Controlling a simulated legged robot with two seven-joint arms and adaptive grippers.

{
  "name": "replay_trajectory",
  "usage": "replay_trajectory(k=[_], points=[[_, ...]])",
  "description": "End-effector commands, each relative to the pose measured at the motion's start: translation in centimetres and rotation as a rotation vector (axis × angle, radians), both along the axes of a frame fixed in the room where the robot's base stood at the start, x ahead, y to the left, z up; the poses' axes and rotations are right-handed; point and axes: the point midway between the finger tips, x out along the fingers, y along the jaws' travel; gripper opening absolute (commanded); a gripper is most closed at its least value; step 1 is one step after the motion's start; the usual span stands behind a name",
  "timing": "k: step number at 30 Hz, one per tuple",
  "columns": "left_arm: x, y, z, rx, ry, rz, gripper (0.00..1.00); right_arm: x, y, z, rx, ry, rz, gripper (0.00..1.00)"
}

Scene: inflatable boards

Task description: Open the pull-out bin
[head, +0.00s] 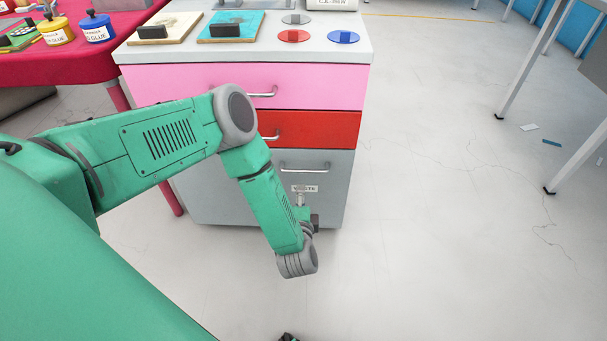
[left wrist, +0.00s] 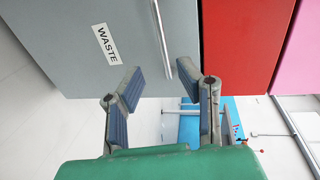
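The pull-out bin is the grey lower front (head: 326,205) of the cabinet, marked with a WASTE label (head: 305,189). It looks closed, flush under the red drawer, with a metal bar handle (head: 305,167) near its top. The grey front (left wrist: 85,45) and label (left wrist: 107,44) also fill the left of the left wrist view. My left gripper (left wrist: 158,77) is open and empty, its two fingers apart in front of the bin, with the thin handle edge between them in the picture. In the head view my left gripper (head: 302,199) is largely hidden by my wrist, just below the handle.
Above the bin are a red drawer (head: 320,129) and a pink drawer (head: 325,85). The cabinet top (head: 265,50) holds boards and coloured discs. A red-covered table (head: 60,70) stands at left, table legs (head: 520,75) at right. The floor (head: 430,230) in front is clear.

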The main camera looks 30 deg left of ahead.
Motion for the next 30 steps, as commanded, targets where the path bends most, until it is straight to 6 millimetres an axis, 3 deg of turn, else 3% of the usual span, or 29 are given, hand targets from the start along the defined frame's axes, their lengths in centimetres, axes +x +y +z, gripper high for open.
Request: replay_trajectory(k=[15,21,30], points=[[8.5,5.0,-2.1,0.002,-0.002,0.001,0.31,0.0,-0.1,-4.2,-0.001,0.0,-0.001,0.4],[9.9,5.7,-2.3,0.001,-0.001,-0.002,0.31,0.0,-0.1,-4.7,-0.001,-0.001,-0.001,0.4],[10.1,5.7,-2.1,0.003,0.0,-0.004,0.31,0.0,-0.1,-4.7,-0.001,-0.001,-0.001,0.4]])
